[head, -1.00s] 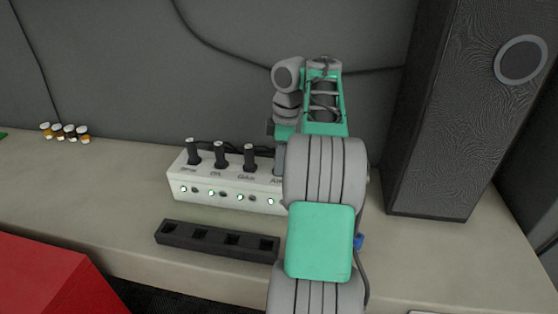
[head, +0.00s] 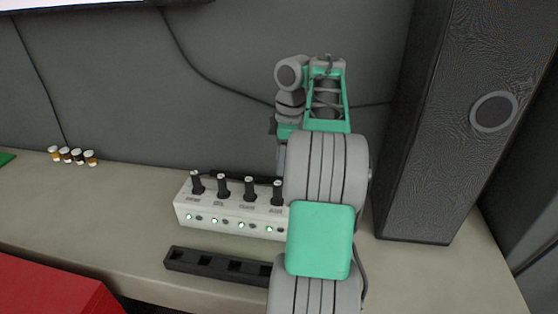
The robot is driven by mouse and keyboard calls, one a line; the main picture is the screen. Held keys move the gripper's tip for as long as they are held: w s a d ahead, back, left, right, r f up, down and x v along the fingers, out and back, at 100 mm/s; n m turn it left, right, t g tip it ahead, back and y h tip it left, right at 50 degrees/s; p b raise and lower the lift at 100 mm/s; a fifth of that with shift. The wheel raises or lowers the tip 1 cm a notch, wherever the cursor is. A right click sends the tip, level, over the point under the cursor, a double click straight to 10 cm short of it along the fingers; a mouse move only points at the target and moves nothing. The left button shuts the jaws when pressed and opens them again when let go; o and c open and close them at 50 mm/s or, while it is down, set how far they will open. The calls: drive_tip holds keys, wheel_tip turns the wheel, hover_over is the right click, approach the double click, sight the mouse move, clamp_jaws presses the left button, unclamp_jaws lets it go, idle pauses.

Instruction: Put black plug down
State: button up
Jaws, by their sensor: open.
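Several black plugs stand upright in a row in a white power strip with labels and lit green lamps (head: 228,226). The rightmost black plug (head: 277,190) stands upright in the strip, just left of my arm. My gripper (head: 281,160) shows only as a narrow grey part above this plug, and my arm hides most of it. It is open and appears clear of the plug. An empty black socket strip (head: 217,264) lies in front of the white one, its right end behind my arm.
A tall dark speaker (head: 437,130) stands at the right. Small jars (head: 72,156) stand at the back left of the pale bench (head: 110,205). A red block (head: 50,290) is at the front left. A cable runs along the grey wall.

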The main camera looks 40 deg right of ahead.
drive_tip(key=shift+r, duration=0.45)
drive_tip(key=a+m+t, duration=0.2)
drive_tip(key=a+m, duration=0.4)
drive_tip(key=a, duration=2.2)
drive_tip(key=s+a+f+m+t+h, duration=0.1)
drive_tip(key=s+a+f+m, duration=0.2)
drive_tip(key=s+f, duration=0.3)
drive_tip(key=s, duration=0.3)
drive_tip(key=shift+a+m, duration=0.4)
wheel_tip(320, 180, up, 13)
drive_tip(key=p, duration=0.5)
drive_tip(key=shift+f, duration=0.1)
